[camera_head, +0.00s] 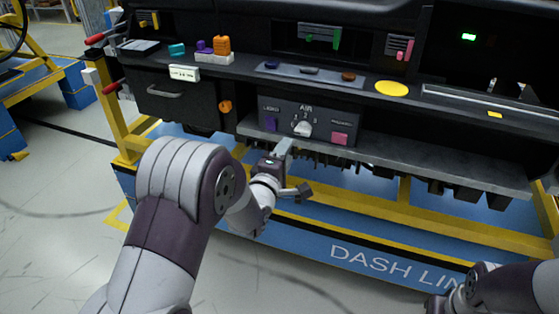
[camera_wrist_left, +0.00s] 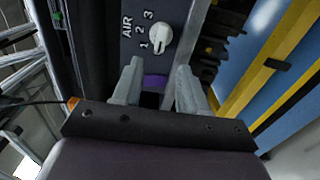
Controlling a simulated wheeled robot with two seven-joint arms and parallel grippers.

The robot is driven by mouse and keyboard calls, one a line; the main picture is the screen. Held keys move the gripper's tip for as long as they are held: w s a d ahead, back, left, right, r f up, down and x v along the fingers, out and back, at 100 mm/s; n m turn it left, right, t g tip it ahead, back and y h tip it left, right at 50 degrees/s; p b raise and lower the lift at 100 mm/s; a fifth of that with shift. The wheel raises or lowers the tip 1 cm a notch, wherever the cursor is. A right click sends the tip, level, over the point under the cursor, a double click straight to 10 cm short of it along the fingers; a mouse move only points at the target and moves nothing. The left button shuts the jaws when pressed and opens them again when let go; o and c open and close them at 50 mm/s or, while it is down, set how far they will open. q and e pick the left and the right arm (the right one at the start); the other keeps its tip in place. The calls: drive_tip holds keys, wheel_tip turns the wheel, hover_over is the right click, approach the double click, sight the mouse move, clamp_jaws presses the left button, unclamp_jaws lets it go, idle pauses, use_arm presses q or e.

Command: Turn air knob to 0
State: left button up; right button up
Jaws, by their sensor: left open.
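The white air knob (camera_head: 302,129) sits in the middle of the AIR panel (camera_head: 322,113), with numbers around it. In the left wrist view the knob (camera_wrist_left: 160,38) is just beyond my fingertips, with 1, 2 and 3 to its left. I cannot tell surely which number it points at. My left gripper (camera_head: 284,147) is just below the panel, close to the knob. In the left wrist view the gripper (camera_wrist_left: 160,72) is open and empty, its fingers apart from the knob. My right gripper (camera_head: 440,303) is partly in view at the lower right; its fingers are unclear.
A purple button (camera_head: 270,124) is left of the knob and a pink button (camera_head: 339,139) is right of it. An orange knob (camera_head: 225,107) is further left. The grey ledge (camera_head: 450,160) juts out right of the panel. A yellow frame (camera_head: 380,213) runs below.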

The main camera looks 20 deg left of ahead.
use_arm(q)
drive_tip(key=s, duration=0.4)
drive_tip(key=shift+s+a, duration=0.1)
drive_tip(key=shift+s, duration=0.2)
